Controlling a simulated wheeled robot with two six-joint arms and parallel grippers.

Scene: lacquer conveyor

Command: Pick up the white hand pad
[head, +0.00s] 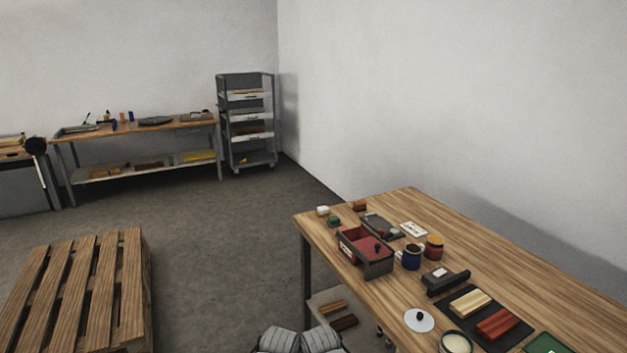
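A small white block, which looks like the white hand pad (323,211), lies at the far left corner of the wooden table (520,260) on the right. A green pad (334,221) lies just in front of it, and a brown block (360,206) lies to its right. Neither of my grippers shows in the head view. Only grey parts, likely of my own body, show at the bottom edge, well short of the white pad.
A white disc (419,321) lies nearer. A wooden pallet (75,290) is at left. A rack (247,120) and a workbench (140,133) stand behind open floor.

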